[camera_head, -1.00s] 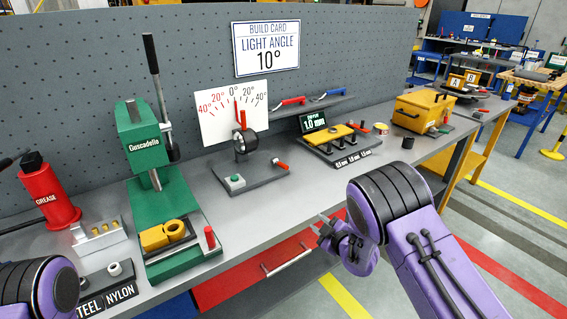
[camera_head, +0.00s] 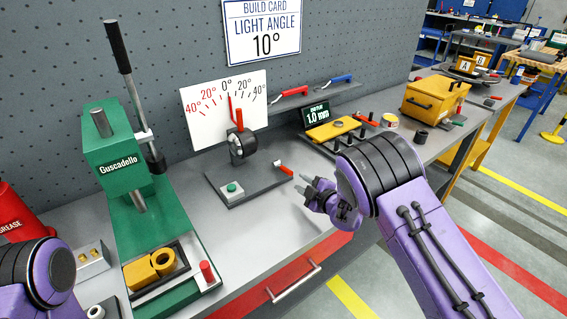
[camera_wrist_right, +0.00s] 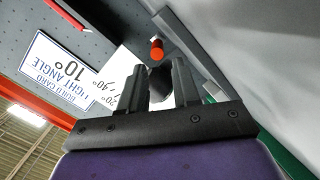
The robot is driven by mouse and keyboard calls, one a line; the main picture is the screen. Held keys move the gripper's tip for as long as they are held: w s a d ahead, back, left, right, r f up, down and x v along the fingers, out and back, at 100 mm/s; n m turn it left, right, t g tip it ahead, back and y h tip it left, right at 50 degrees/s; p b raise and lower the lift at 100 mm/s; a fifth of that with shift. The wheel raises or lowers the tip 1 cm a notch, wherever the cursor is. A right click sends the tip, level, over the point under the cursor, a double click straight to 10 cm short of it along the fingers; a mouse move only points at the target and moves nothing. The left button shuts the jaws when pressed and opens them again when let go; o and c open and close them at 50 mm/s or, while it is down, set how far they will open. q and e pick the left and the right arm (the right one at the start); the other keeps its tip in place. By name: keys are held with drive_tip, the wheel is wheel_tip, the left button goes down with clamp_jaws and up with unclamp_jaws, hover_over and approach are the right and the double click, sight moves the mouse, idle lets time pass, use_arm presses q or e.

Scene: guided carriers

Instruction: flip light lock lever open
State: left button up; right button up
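The light fixture stands on a dark base plate (camera_head: 243,180) on the bench. Its round black light (camera_head: 242,146) carries a red pointer (camera_head: 239,120) in front of a white angle dial (camera_head: 215,103). A red-handled lever (camera_head: 284,169) sits at the plate's right edge. My right gripper (camera_head: 311,187) is right of and nearer than this lever, apart from it. In the wrist view my right gripper (camera_wrist_right: 161,82) has its fingers apart with nothing gripped. A red-orange handle end (camera_wrist_right: 157,50) shows beyond the fingertips. My left gripper is out of view.
A green press (camera_head: 115,160) with a yellow part stands left of the fixture. A gauge station (camera_head: 335,130) and a yellow box (camera_head: 433,101) stand to the right. A build card (camera_head: 262,32) reads light angle 10°. Bench surface before the fixture is clear.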

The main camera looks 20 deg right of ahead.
sight(287, 169)
drive_tip(key=p+x, duration=0.1)
drive_tip(key=x, duration=0.1)
drive_tip(key=r+x, duration=0.1)
drive_tip(key=x, duration=0.2)
drive_tip(key=shift+w+a+r+p, duration=0.1)
drive_tip(key=shift+a+p, duration=0.15)
drive_tip(key=shift+p, duration=0.15)
drive_tip(key=w, duration=0.1)
drive_tip(key=w+f, duration=0.2)
drive_tip(key=w, duration=0.1)
drive_tip(key=shift+w+a, duration=0.1)
drive_tip(key=shift+a, duration=0.25)
drive_tip(key=shift+w+a, duration=0.15)
drive_tip(key=shift+r, duration=0.25)
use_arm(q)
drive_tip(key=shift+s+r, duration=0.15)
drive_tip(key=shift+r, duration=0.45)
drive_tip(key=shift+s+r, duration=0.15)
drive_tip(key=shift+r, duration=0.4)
use_arm(e)
clamp_jaws()
